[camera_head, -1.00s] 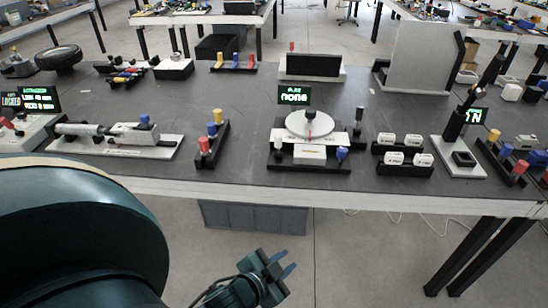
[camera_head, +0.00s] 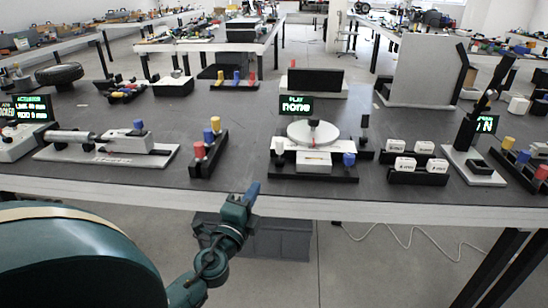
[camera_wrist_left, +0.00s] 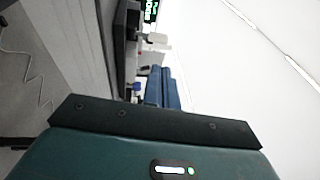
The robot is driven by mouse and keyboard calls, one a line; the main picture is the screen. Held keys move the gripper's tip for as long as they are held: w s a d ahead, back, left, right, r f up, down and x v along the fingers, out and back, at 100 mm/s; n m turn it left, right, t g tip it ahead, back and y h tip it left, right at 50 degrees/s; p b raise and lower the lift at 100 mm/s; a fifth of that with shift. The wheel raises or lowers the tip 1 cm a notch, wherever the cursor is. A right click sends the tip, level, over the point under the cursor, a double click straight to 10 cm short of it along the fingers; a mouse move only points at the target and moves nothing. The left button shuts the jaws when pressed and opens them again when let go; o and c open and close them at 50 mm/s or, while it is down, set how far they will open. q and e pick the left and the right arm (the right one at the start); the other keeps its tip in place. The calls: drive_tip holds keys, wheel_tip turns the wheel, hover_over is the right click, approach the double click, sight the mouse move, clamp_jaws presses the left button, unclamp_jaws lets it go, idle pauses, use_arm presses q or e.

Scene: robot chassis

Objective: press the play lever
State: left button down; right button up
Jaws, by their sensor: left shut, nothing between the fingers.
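The play device (camera_head: 315,157) stands near the front edge of the table, with a round pale turntable (camera_head: 302,131) and a small sign (camera_head: 296,106) reading PLAY and NONE. A thin dark upright piece (camera_head: 364,123) stands at its right side; I cannot tell whether it is the play lever. My left gripper (camera_head: 252,192) is shut and empty, in front of the table edge, left of the device and apart from it. Its blue fingers (camera_wrist_left: 162,88) also show in the left wrist view, close together, with a lit sign (camera_wrist_left: 151,11) beyond. My right gripper is out of view.
A black rack (camera_head: 207,155) with coloured pegs stands left of the device. A rack of white blocks (camera_head: 416,172) stands to its right. A grey bin (camera_head: 270,240) is under the table.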

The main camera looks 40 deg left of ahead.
use_arm(q)
drive_tip(key=p, duration=0.3)
approach(278, 147)
drive_tip(key=x, duration=0.5)
drive_tip(key=shift+w, duration=0.1)
drive_tip(key=shift+x, duration=0.85)
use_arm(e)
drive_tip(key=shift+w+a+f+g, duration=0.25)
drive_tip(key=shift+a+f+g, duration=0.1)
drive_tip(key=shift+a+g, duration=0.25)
